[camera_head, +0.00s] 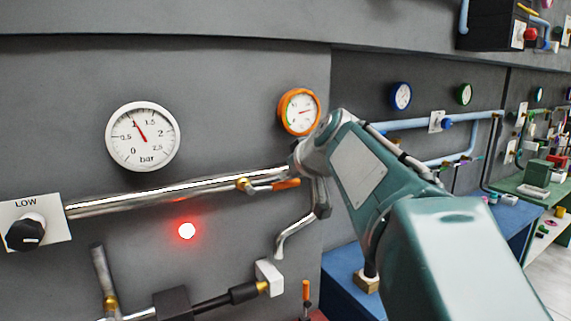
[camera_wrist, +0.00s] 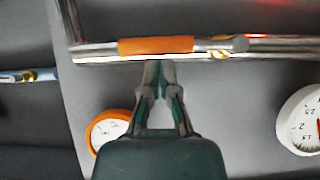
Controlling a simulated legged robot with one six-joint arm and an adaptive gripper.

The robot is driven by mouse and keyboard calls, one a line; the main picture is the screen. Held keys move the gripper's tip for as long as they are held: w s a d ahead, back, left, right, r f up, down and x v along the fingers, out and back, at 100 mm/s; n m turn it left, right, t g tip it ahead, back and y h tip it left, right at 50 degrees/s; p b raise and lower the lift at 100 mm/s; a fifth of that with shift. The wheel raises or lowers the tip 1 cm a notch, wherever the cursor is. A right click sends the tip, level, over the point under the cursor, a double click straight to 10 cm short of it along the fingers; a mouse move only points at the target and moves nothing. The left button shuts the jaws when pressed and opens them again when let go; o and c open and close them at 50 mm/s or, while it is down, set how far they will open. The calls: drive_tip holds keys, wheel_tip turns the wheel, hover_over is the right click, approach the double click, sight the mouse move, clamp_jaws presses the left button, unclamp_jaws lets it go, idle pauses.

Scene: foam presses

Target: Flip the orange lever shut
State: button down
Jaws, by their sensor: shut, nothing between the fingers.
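The orange lever (camera_head: 287,184) is on a brass valve (camera_head: 243,184) on the silver pipe (camera_head: 165,194). Its handle lies roughly along the pipe, pointing right. In the wrist view the orange handle (camera_wrist: 155,46) runs sideways, nearly parallel to the pipe. My gripper (camera_wrist: 159,64) is shut and empty, with its fingertips close to the handle's edge. I cannot tell whether they touch it. In the head view my arm hides the fingers, and its wrist is just right of the handle's tip.
An orange-rimmed gauge (camera_head: 299,111) is on the wall above, near my wrist. A white gauge (camera_head: 143,136), a glowing red light (camera_head: 187,230) and a black knob (camera_head: 25,232) are to the left. A second, upright orange handle (camera_head: 306,291) stands lower down. A curved pipe (camera_head: 296,232) runs below my wrist.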

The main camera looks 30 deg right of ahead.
drive_tip(key=shift+d+f, duration=0.3)
idle(0.4)
drive_tip(key=shift+a+f+m+y, duration=0.1)
drive_tip(key=shift+m+y, duration=0.2)
drive_tip(key=a+f+m+t+y, duration=0.2)
drive_tip(key=a+f+m+y, duration=0.3)
drive_tip(key=f+m+y, duration=0.4)
drive_tip(key=shift+f+m+t, duration=0.4)
drive_tip(key=shift+f, duration=0.15)
idle(0.4)
drive_tip(key=shift+a, duration=0.2)
